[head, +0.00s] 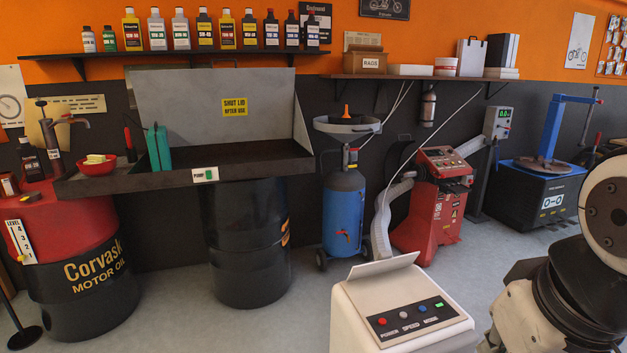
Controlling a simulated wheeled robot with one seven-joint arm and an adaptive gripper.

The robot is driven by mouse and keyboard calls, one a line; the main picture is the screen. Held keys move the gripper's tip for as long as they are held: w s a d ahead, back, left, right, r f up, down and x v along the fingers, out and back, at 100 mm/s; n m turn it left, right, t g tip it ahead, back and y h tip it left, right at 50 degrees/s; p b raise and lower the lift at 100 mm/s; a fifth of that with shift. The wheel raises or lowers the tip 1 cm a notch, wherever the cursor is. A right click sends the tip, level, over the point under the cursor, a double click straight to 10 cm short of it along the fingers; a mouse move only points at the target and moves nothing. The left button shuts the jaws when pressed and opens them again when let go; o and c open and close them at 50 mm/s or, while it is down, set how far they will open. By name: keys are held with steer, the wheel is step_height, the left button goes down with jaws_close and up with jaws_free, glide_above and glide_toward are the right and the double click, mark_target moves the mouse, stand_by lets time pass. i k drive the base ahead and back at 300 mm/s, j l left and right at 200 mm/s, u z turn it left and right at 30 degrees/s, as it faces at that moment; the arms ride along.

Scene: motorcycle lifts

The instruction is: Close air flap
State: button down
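A cream appliance (352,308) stands in the foreground, bottom centre. Its top has a dark control panel (411,318) with red, white and blue buttons and a small green light. The label under the middle button reads SPEED. A flat cream flap (376,269) sits at the back of the top, tilted up and open. No label names it as the air flap, but it is the only flap on this appliance. The opening behind it is hidden. My arm's links show at the right edge, to the right of the appliance. My gripper is not in view.
A grey sink with a raised lid (195,98) stands on a black drum (248,245) at the back. A red and black oil drum (70,255) is at left. A blue tank (344,210) and a red machine (432,205) stand behind the appliance. Grey floor (200,325) left of it is clear.

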mark_target(385, 263)
steer(key=i+j+u, duration=0.15)
steer(key=u, duration=0.25)
steer(key=i+j+u, duration=0.1)
steer(key=u, duration=0.25)
steer(key=i+u, duration=0.2)
steer(key=u, duration=0.2)
steer(key=i+u, duration=0.2)
steer(key=u, duration=0.15)
steer(key=i+j+u, duration=0.1)
steer(key=i+u, duration=0.15)
steer(key=i, duration=0.5)
steer(key=i+z, duration=0.25)
steer(key=z, duration=0.15)
steer(key=i+j+z, duration=0.15)
steer(key=z, duration=0.2)
steer(key=i+z, duration=0.1)
steer(key=z, duration=0.35)
steer(key=i+j+z, duration=0.1)
steer(key=z, duration=0.85)
steer(key=i+j+z, duration=0.1)
steer(key=z, duration=0.4)
steer(key=i+j+z, duration=0.1)
steer(key=j+z, duration=0.3)
steer(key=i+j+u, duration=0.4)
steer(key=j+u, duration=0.15)
